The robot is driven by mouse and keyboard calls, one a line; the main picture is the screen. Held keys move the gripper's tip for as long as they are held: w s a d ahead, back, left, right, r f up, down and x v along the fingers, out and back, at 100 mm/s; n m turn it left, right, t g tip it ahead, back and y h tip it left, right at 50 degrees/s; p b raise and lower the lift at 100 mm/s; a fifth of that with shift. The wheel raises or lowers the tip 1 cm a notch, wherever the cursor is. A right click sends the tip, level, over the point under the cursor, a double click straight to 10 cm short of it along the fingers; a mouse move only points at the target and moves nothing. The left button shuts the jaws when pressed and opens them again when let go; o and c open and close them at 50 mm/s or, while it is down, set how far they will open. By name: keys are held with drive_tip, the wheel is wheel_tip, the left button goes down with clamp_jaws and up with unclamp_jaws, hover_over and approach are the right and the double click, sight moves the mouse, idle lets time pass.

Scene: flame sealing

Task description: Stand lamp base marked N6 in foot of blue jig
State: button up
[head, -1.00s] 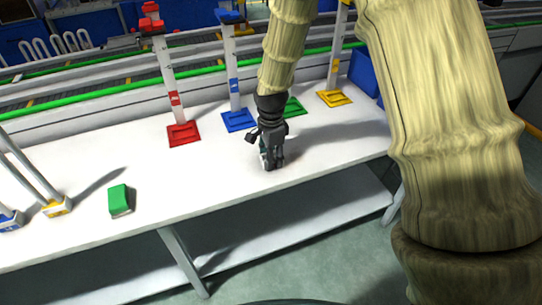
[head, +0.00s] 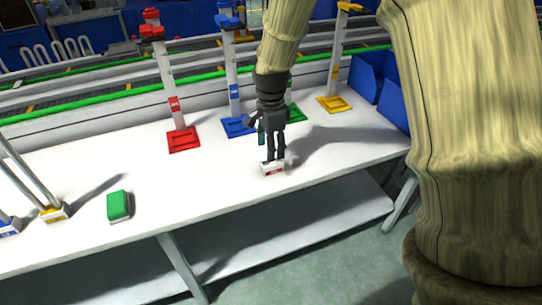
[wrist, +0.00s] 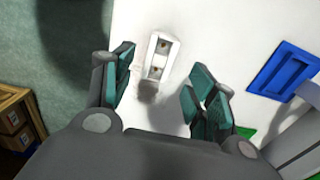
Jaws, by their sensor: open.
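A small white lamp base (head: 273,169) with a red mark on its side rests on the table near the front edge; I cannot read any marking. In the wrist view this base (wrist: 153,70) shows two holes in its top. My gripper (head: 274,157) points down just above it, open, with the base showing between and beyond the fingers in the wrist view. The blue jig has a flat blue foot (head: 238,126), a white post (head: 234,85) and a blue top (head: 229,20). Its empty-looking foot (wrist: 283,70) is at right in the wrist view.
Red (head: 183,139), green (head: 294,113) and yellow (head: 334,104) jig feet stand along the table's back. A green block (head: 118,205) and two bases with tubes, one yellow-marked (head: 54,211), are at left. Blue bins (head: 373,78) stand at back right.

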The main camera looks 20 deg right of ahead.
drive_tip(key=shift+r, duration=2.55)
